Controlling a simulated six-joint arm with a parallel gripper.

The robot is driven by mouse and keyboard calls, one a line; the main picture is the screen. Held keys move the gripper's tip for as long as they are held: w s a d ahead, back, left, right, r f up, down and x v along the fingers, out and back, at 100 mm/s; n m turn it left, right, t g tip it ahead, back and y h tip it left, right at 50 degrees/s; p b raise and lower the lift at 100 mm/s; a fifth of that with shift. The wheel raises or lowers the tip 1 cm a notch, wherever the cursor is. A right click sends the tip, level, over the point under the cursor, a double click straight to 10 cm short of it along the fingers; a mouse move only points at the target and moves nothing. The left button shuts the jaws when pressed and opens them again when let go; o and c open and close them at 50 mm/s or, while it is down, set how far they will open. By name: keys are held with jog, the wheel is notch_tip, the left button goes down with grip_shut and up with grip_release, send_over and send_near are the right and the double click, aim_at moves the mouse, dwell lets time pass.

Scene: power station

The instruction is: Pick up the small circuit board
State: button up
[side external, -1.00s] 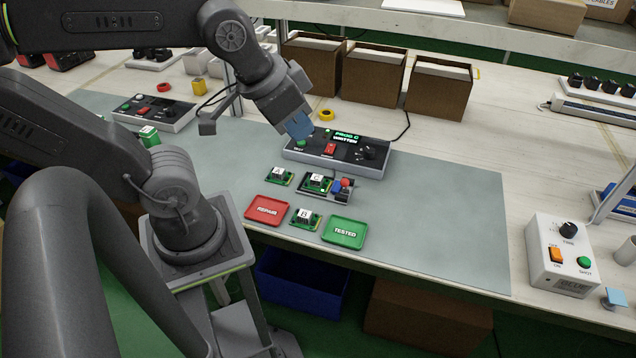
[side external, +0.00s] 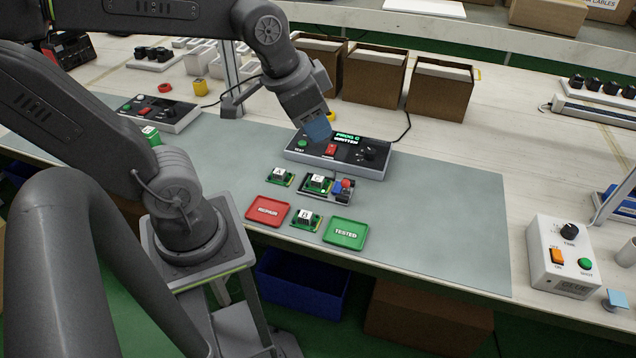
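Several small green circuit boards with white lettered chips are on the grey mat (side external: 440,220). Board A (side external: 280,177) lies at the left. Board C (side external: 317,183) sits in a small dark fixture (side external: 339,198) with a blue part and a red button. Board B (side external: 306,220) lies between the red REPAIR tray (side external: 267,211) and the green TESTED tray (side external: 345,234). My gripper (side external: 319,131) points down with blue fingertips, in front of the test console (side external: 372,155) in the picture and above the boards. Its finger gap cannot be made out, and no board shows at it.
The console's display reads "PROG C" and a second line that looks like "WRITTEN". Cardboard boxes (side external: 440,92) stand behind it. A white glue box (side external: 563,255) stands at the right. Another console (side external: 158,114) is at the left. The mat's right side is clear.

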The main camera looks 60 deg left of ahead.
jog(key=w+a+f+m+g, duration=0.3)
jog(key=w+a+f+m, duration=0.1)
jog(key=w+a+f, duration=0.35)
jog(key=m+g, duration=0.2)
jog(key=m, duration=0.2)
send_over(321, 179)
jog(key=f, duration=1.8)
jog(key=shift+w+d+f, duration=0.15)
jog(key=shift+w+f, duration=0.2)
jog(key=shift+s+f, duration=0.15)
jog(key=shift+f, duration=1.2)
jog(key=shift+s+f, duration=0.1)
jog(key=shift+f, duration=1.25)
jog(key=c, duration=0.6)
jog(key=shift+r, duration=0.1)
jog(key=shift+c, duration=0.2)
